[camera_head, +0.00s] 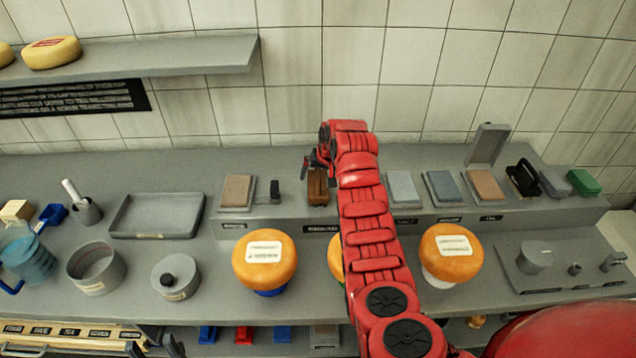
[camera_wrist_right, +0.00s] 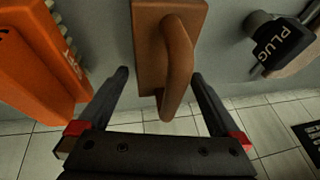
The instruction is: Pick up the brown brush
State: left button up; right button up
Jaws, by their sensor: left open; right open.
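The brown brush (camera_head: 318,186) sits on the raised grey ledge at the back, partly hidden by my right arm. The right wrist view shows it from close up as a brown block with a curved handle (camera_wrist_right: 180,60). My right gripper (camera_wrist_right: 160,75) is open, with one finger on either side of the handle and visible gaps between. In the head view the right gripper (camera_head: 314,164) is mostly hidden at the end of the red arm, just above the brush. My left gripper (camera_head: 153,347) is open and empty at the bottom left edge, only its fingertips showing.
A black plug tool (camera_wrist_right: 280,45) and an orange object (camera_wrist_right: 38,65) flank the brush. Brown and blue-grey blocks (camera_head: 237,191) line the ledge. A grey tray (camera_head: 157,215) and pots are at left; the tiled wall is close behind.

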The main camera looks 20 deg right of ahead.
aim_at(312, 198)
jog(key=c, duration=1.5)
jog(key=shift+r+b, duration=0.4)
jog(key=shift+b, duration=0.15)
notch_tip(312, 198, up, 2)
jog(key=shift+r+b, duration=0.2)
jog(key=shift+b, duration=0.75)
jog(key=shift+s+a+r, duration=0.15)
jog(key=shift+s, duration=0.05)
jog(key=s, duration=0.1)
jog(key=s+a+b, duration=0.1)
jog(key=s+a, duration=0.1)
jog(key=shift+s+b, duration=0.35)
jog(key=s+a+p, duration=0.1)
jog(key=s+a+r+p, duration=0.1)
jog(key=p, duration=0.1)
jog(key=shift+s+r+p, duration=0.2)
jog(key=shift+s+p, duration=0.1)
jog(key=shift+s, duration=0.1)
jog(key=s+a, duration=0.1)
jog(key=s, duration=0.1)
jog(key=s+a, duration=0.1)
jog(key=s, duration=0.1)
jog(key=s+a+p, duration=0.1)
jog(key=s, duration=0.2)
jog(key=shift+a, duration=0.4)
